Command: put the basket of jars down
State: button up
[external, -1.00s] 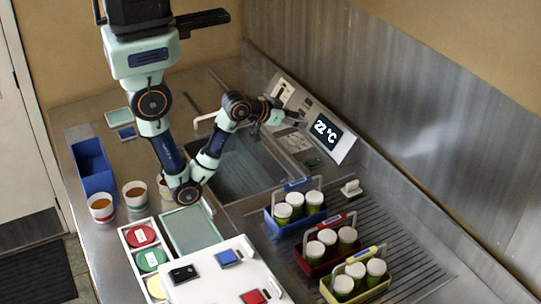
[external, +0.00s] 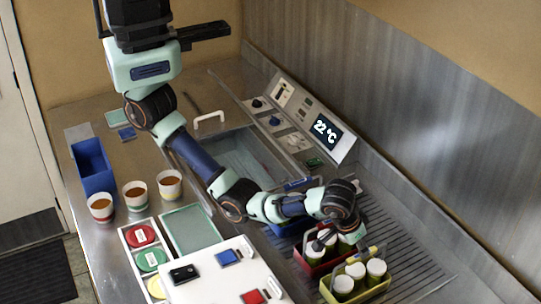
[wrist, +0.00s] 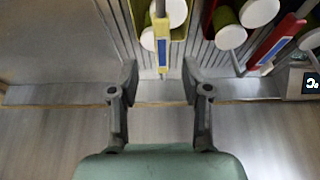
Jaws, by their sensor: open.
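Three baskets of green jars with white lids stand on the ribbed drainboard at the right in the external view. The yellow basket (external: 350,293) is nearest, the red basket (external: 318,268) is behind it, and the blue basket (external: 281,229) is farther back, partly hidden by my arm. My gripper (external: 352,240) is low over the red and yellow baskets and partly hides them. In the wrist view my gripper (wrist: 160,76) is open, with the end of the yellow handle (wrist: 163,45) lined up between its fingers. The red handle (wrist: 272,45) is to the right. Contact cannot be told.
A water bath (external: 240,155) with a control panel reading 22 °C (external: 327,133) lies behind the baskets. A white box (external: 225,275) is left of them. Several cups stand near an empty blue bin (external: 92,165). The back wall rises beside the drainboard.

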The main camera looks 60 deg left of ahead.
jog(key=p+x, duration=0.1)
jog(key=x, duration=0.4)
jog(key=shift+a+p, duration=0.15)
jog(key=shift+p, duration=0.2)
jog(key=shift+w+f, duration=0.1)
jog(key=shift+f, duration=0.05)
jog(key=shift+f, duration=0.25)
grip_shut()
jog(key=shift+r, duration=0.1)
